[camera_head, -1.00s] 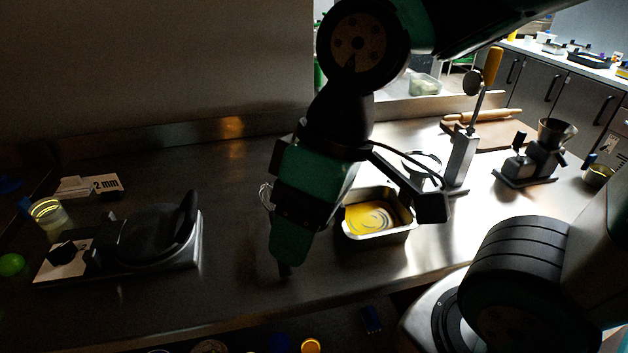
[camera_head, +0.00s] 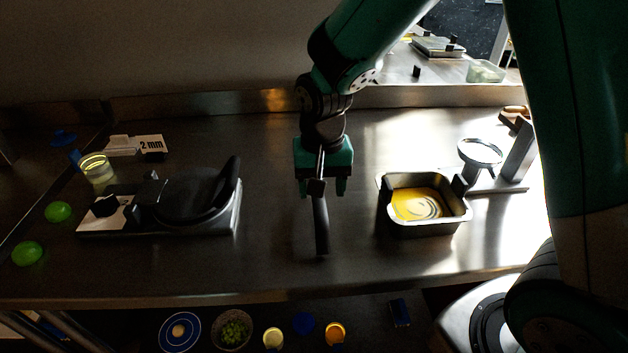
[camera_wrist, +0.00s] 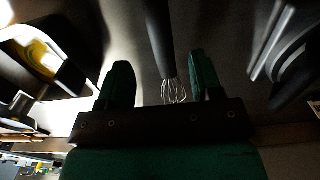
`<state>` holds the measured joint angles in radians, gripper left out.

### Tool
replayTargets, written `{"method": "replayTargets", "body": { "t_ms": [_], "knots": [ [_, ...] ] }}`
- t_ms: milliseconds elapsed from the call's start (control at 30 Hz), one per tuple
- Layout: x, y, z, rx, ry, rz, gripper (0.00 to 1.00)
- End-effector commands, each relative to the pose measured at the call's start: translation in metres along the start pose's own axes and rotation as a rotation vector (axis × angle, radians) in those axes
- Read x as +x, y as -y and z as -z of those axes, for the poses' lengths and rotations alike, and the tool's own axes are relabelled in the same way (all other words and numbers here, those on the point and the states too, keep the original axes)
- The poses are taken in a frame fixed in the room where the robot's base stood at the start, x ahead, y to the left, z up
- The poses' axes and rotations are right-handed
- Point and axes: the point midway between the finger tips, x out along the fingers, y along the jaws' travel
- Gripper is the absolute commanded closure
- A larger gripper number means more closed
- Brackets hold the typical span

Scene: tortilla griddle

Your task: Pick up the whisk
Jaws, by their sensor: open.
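The whisk has a dark handle (camera_head: 321,230) that lies on the steel counter, pointing toward the front edge in the head view. In the wrist view the whisk's handle (camera_wrist: 158,32) and thin wire loops (camera_wrist: 174,93) both show. My gripper (camera_wrist: 158,62) is open and empty, pointing down at the whisk. The whisk appears between the two fingers in the wrist view, with the wires nearer the right finger. I cannot tell the remaining height above the handle.
A metal pan (camera_head: 432,230) with yellow liquid stands right of the whisk. A griddle (camera_head: 190,228) with a dark plate stands to the left. The counter (camera_head: 275,240) is bare on both sides of the handle.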

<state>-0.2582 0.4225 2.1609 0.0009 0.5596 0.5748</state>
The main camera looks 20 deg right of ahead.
Motion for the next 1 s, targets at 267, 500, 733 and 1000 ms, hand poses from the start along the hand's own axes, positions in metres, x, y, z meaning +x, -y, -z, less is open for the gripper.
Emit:
{"method": "replayTargets", "body": {
  "t_ms": [267,500,733,1000],
  "knots": [
    [0.031,0.001,0.0,-0.003,0.0,0.001,0.4],
    [0.058,0.001,0.004,-0.002,0.005,-0.002,0.4],
    [0.082,0.002,0.005,-0.003,0.0,0.001,0.4],
    [0.082,0.002,0.005,-0.003,-0.001,0.002,0.54]
  ]
}}
